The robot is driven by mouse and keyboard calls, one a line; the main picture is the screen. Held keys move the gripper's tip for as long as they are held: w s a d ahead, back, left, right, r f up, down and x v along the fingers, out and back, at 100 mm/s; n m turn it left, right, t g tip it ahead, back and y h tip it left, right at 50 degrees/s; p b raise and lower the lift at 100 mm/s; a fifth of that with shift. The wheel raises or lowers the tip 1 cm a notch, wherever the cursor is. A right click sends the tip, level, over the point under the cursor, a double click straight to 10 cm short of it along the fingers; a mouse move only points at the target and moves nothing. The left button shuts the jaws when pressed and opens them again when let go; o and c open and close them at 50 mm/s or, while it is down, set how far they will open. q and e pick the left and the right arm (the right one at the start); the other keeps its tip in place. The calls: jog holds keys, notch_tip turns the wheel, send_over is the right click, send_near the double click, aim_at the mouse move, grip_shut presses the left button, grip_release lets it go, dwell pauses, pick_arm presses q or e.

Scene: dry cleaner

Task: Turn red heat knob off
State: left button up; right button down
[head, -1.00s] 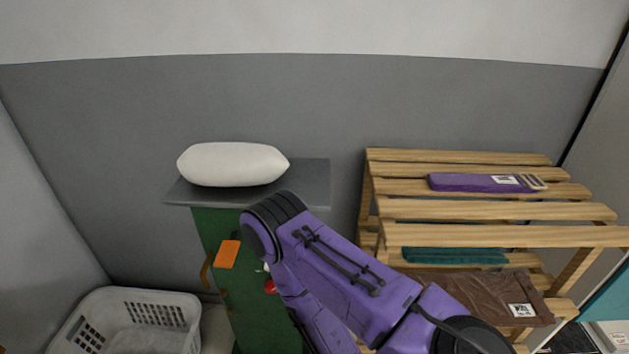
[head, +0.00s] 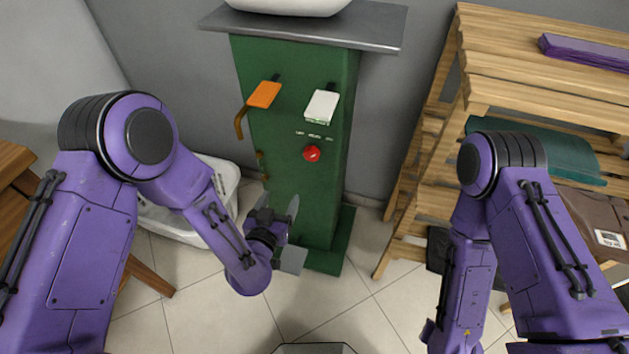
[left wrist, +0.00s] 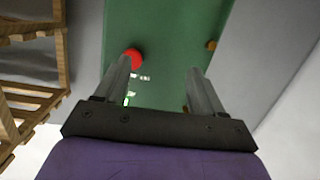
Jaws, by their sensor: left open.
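The red heat knob (head: 312,153) is on the front of the green cabinet (head: 331,200), below a row of small labels and a white box. My left gripper (head: 292,232) is open and empty, in front of the cabinet, lower and left of the knob. In the left wrist view the knob (left wrist: 134,57) shows by the tip of the left-hand finger, and the gap between the fingers (left wrist: 163,75) is empty. I cannot tell the distance from finger to knob. My right arm comes in from the right, but its fingers are not visible.
An orange box (head: 264,94) with a brown handle and a white box (head: 322,106) stick out above the knob. A grey top (head: 371,27) overhangs the cabinet. A white basket (head: 228,185) stands left, a wooden rack (head: 496,94) right. Tiled floor in front is clear.

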pick_arm(q)
jog(key=m+t+h, duration=0.2)
send_near(310, 156)
jog(key=x, duration=0.9)
jog(key=shift+w+d+b, duration=0.1)
jog(key=shift+w+b, duration=0.1)
jog(key=shift+b, duration=0.15)
jog(key=c, duration=1)
